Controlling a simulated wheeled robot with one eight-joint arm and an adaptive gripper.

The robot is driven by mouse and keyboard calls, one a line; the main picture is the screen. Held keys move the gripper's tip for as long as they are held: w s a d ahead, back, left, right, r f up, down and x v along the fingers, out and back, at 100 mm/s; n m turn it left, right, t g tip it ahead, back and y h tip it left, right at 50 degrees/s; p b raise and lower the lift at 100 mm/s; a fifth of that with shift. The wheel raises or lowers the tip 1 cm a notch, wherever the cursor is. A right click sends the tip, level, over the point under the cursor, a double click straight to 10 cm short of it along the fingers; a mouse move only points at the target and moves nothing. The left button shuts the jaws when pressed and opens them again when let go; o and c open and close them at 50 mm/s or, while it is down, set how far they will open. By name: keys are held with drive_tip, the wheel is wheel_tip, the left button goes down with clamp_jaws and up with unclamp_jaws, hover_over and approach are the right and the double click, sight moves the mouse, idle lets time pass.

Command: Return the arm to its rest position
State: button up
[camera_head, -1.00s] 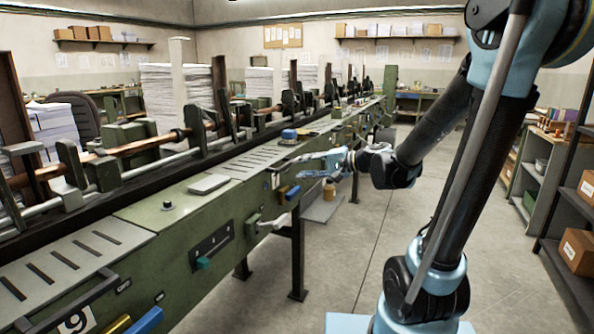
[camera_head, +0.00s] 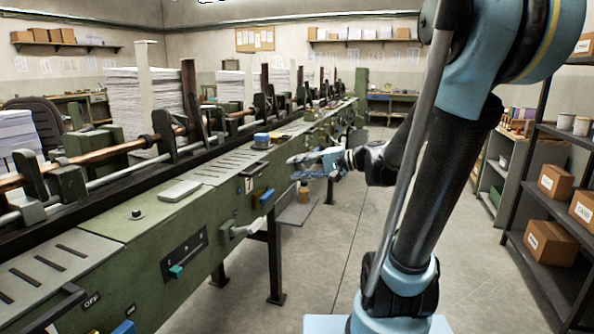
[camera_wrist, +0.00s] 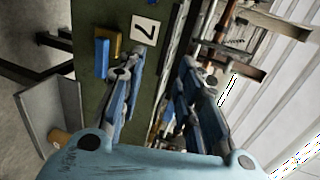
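My arm reaches from its base at the lower right, with the upper link rising tall and the forearm bent back toward the green machine line (camera_head: 110,255). My gripper (camera_head: 298,166) hangs in the air beside the machine's aisle-side edge. In the wrist view my gripper (camera_wrist: 162,62) has its two blue-grey fingers spread apart, with nothing between them. The machine's green side with a white number plate (camera_wrist: 145,30) shows behind the fingers.
A dark rack with cardboard boxes (camera_head: 550,243) stands close on the right. A pale shelf unit (camera_head: 515,165) is behind it. Paper stacks (camera_head: 142,95) line the machine's far side. The concrete aisle floor (camera_head: 325,240) is clear.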

drive_tip(key=s+d+f+n+g+h, duration=0.1)
drive_tip(key=s+d+f+n+h, duration=0.1)
drive_tip(key=s+d+f+h, duration=0.95)
drive_tip(key=s+d+f, duration=0.1)
drive_tip(key=d+f, duration=0.1)
drive_tip(key=s+d+f+n+g+h, duration=0.1)
drive_tip(key=s+d+f+h, duration=0.2)
drive_tip(key=s+d+f, duration=0.2)
drive_tip(key=d, duration=0.3)
drive_tip(key=shift+s+d+f+n, duration=0.15)
drive_tip(key=shift+s+d+n, duration=0.05)
drive_tip(key=shift+d+n, duration=0.1)
drive_tip(key=shift+w+f, duration=0.2)
drive_tip(key=shift+w, duration=0.25)
